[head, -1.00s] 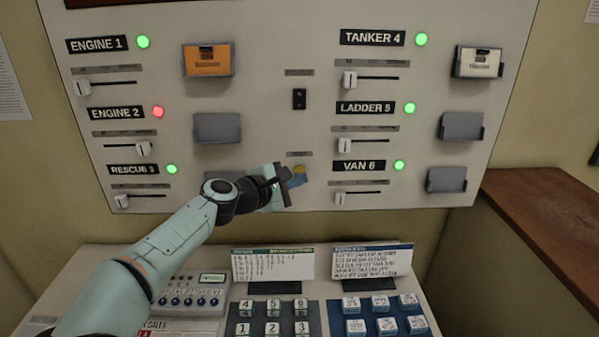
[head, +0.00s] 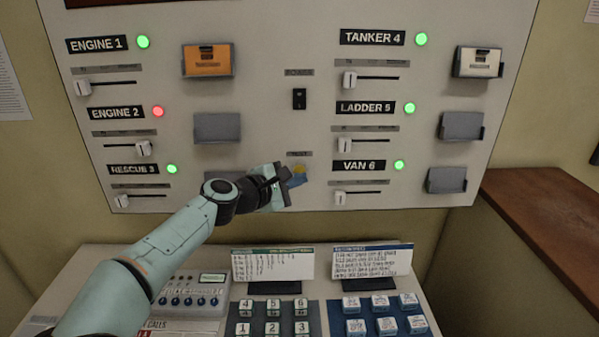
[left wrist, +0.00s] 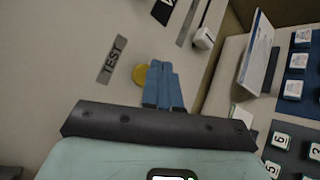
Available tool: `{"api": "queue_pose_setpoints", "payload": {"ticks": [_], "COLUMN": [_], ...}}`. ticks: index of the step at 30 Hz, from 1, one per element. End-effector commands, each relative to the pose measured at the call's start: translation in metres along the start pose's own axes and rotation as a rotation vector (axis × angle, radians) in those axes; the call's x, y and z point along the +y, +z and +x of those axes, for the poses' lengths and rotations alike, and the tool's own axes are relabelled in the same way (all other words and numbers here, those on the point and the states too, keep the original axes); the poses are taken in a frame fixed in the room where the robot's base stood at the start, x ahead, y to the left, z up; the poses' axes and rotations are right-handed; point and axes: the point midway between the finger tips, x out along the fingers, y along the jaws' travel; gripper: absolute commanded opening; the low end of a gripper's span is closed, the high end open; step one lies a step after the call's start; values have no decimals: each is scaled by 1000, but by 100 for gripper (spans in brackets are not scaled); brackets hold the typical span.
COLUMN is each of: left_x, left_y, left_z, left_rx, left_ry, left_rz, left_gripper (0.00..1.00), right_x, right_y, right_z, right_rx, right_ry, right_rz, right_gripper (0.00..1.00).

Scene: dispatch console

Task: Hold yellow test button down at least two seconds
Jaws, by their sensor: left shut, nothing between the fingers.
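The yellow test button (head: 299,169) sits low in the middle of the wall panel, under a small grey label. In the left wrist view the round yellow button (left wrist: 139,75) shows beside a plate reading TEST (left wrist: 112,60). My left gripper (head: 298,180) is at the button, its blue fingers shut and empty. In the left wrist view the shut fingertips (left wrist: 161,66) overlap the button's edge and hide part of it. I cannot tell whether they touch it or whether it is pressed in. My right gripper is not in view.
The panel (head: 265,120) carries sliders, lit lamps and card holders on both sides. A black power switch (head: 299,99) is above the button. Below, the desk holds keypads (head: 272,318) and two standing cards (head: 372,262). A brown ledge (head: 540,215) is at right.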

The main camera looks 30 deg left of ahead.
Motion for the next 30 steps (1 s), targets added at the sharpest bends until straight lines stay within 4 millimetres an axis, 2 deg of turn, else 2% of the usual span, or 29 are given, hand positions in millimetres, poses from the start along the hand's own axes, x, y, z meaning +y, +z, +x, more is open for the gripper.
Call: {"api": "queue_pose_setpoints", "payload": {"ticks": [30], "left_x": [4], "left_y": [-4], "left_z": [6], "left_rx": [0], "left_ry": [0], "left_rz": [0], "left_gripper": [0], "right_x": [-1], "right_y": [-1], "right_z": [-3], "right_rx": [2], "right_ry": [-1], "right_rz": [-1], "right_gripper": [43]}}
